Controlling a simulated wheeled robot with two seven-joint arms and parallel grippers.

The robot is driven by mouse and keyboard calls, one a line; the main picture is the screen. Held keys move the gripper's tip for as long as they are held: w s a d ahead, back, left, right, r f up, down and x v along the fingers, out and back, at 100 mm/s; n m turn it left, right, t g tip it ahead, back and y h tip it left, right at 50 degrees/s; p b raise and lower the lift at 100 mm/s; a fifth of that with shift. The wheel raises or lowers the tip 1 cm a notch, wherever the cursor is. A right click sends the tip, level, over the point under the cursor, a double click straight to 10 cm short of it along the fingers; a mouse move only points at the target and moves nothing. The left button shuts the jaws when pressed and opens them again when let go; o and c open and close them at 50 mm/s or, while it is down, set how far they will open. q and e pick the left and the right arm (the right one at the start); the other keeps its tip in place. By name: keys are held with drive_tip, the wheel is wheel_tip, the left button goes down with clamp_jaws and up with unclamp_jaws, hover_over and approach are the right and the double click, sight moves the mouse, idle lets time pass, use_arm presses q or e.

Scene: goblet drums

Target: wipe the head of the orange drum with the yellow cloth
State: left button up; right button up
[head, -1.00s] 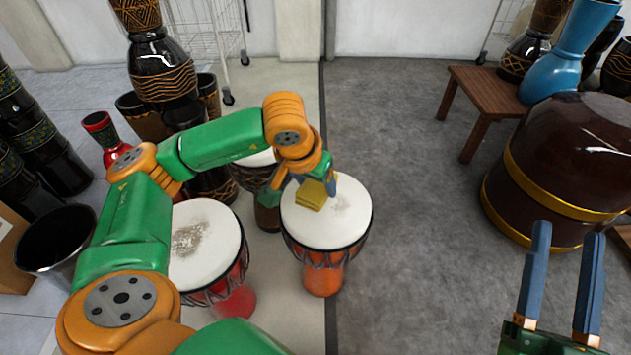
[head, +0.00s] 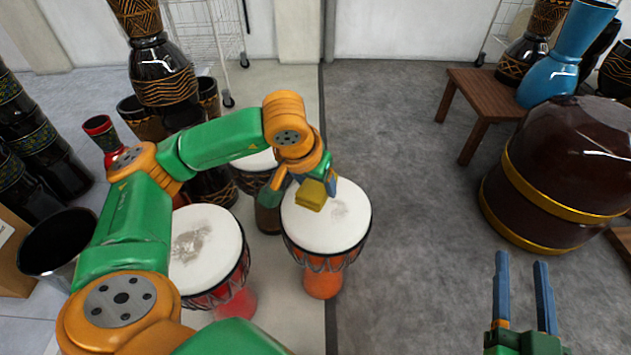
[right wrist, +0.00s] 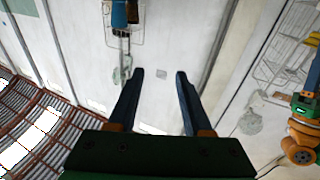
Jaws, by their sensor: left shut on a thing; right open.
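The orange drum (head: 322,280) stands upright in the middle of the head view. Its round white head (head: 330,235) faces up and has a faint grey smudge right of the cloth. My left gripper (head: 318,186) is shut on the yellow cloth (head: 311,196), which is at the upper left part of that head. I cannot tell whether the cloth presses on the skin or is just above it. My right gripper (head: 522,270) is open and empty over the grey floor at the lower right. It also shows open in the right wrist view (right wrist: 158,75).
A red drum (head: 215,250) with a dusty white head stands left of the orange one. Another drum (head: 262,172) stands close behind. A big dark brown drum (head: 560,165) and a wooden bench (head: 485,90) are at right. Grey floor (head: 410,180) between is clear.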

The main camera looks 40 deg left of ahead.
use_arm(q)
drive_tip(key=shift+r+p, duration=0.35)
drive_tip(key=shift+r, duration=0.15)
drive_tip(key=shift+r+p, duration=0.35)
drive_tip(key=shift+r, duration=0.05)
use_arm(e)
wheel_tip(320, 180, down, 10)
drive_tip(key=s+d+g+h, duration=0.1)
drive_tip(key=s+g+h, duration=0.1)
drive_tip(key=g, duration=0.3)
drive_tip(key=shift+s+d+m+g, duration=0.15)
drive_tip(key=shift+d+m+g, duration=0.15)
drive_tip(key=shift+d, duration=0.05)
drive_tip(key=shift+r, duration=0.1)
